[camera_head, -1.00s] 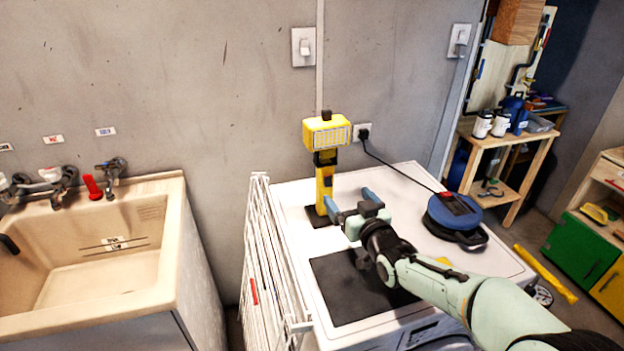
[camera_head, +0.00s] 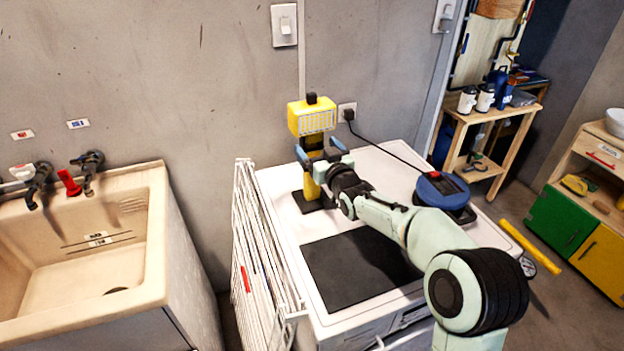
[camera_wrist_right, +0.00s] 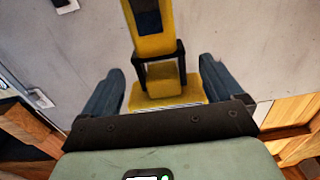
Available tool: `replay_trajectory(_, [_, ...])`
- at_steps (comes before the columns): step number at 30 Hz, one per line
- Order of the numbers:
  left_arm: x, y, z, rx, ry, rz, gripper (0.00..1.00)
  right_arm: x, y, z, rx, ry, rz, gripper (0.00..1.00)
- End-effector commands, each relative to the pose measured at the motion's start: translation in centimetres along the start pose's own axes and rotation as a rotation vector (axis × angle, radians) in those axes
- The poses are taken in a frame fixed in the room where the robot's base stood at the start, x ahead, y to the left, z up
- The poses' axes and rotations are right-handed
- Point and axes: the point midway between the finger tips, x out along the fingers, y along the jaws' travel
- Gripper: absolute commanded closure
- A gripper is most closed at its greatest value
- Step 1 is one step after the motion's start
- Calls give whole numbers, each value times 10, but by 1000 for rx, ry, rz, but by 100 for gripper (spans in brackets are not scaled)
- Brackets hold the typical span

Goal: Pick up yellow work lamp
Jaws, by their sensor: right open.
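The yellow work lamp (camera_head: 311,118) stands upright on its dark base at the back left of the white machine top, near the wall. Its yellow post also shows in the right wrist view (camera_wrist_right: 163,85), between the two fingers. My right gripper (camera_head: 320,154) is open, with its blue-grey fingers at the height of the lamp's post, just under the lamp head. In the right wrist view the open fingers (camera_wrist_right: 160,88) stand on either side of the lamp, with a gap on each side. The gripper hides part of the post. My left gripper is not in view.
A blue round device (camera_head: 441,190) with a black cord to the wall socket sits right on the white machine top (camera_head: 375,185). A dark mat (camera_head: 355,265) lies in front. A white drying rack (camera_head: 262,255) stands along the left side, and a sink (camera_head: 150,240) is further left.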

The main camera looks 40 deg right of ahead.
Motion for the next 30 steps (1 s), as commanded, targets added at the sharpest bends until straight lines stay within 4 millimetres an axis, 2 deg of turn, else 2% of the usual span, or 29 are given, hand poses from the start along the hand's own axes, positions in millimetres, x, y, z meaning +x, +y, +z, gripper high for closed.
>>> replay_trajectory(3, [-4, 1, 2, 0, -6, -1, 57, 20, -1, 4, 1, -2, -1, 6])
replay_trajectory(7, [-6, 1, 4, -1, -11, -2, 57, 35, 0, 3, 0, 0, -1, 6])
replay_trajectory(17, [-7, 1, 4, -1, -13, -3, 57, 40, 0, 4, 0, -1, 0, 6])
replay_trajectory(18, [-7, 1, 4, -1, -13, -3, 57, 40, 0, 4, 0, -1, 0, 19])
replay_trajectory(25, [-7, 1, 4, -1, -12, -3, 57, 40, 0, 3, 0, -1, 0, 94])
replay_trajectory(26, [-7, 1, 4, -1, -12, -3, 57, 40, 0, 3, 0, -1, 0, 100])
replay_trajectory(30, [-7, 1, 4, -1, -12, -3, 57, 40, 0, 0, 0, 6, 0, 100])
